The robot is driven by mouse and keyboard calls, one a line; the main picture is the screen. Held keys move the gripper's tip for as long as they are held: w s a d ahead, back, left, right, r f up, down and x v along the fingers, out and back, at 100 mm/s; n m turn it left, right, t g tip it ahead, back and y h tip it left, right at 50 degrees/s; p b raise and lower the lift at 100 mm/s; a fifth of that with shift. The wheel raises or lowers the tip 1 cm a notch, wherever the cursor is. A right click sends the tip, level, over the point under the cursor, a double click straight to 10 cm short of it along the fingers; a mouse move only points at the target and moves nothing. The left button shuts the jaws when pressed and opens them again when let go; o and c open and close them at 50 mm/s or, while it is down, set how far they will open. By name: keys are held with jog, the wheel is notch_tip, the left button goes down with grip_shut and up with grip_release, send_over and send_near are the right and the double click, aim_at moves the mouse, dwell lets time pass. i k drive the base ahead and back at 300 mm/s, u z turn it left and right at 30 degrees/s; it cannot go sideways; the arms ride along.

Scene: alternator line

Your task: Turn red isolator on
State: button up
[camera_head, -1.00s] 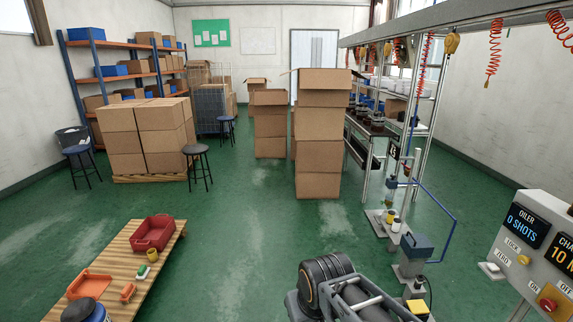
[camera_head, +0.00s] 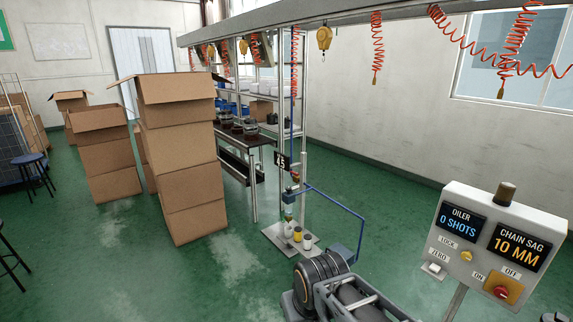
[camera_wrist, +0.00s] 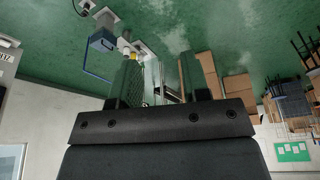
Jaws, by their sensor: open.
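The red isolator (camera_head: 501,292) is a red rotary knob on a yellow plate, low on the right of a grey control panel (camera_head: 478,262) in the head view. "ON" is printed at its left and "OFF" above it. I cannot tell which way the knob points. My gripper (camera_wrist: 158,78) shows in the wrist view, its two dark fingers spread apart with nothing between them. It is well away from the panel. In the head view only my arm shows at the bottom, and my gripper is not visible there.
The panel also bears a yellow lock knob (camera_head: 466,256), a white zero button (camera_head: 434,268) and two displays. A post supports it. A bench frame with coiled red hoses (camera_head: 376,48) stands behind. Stacked cartons (camera_head: 180,150) stand left. Green floor (camera_head: 400,225) is clear between bench and panel.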

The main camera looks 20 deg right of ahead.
aim_at(500, 292)
jog(key=z, duration=1.25)
jog(key=i, duration=1.15)
jog(key=z, duration=0.9)
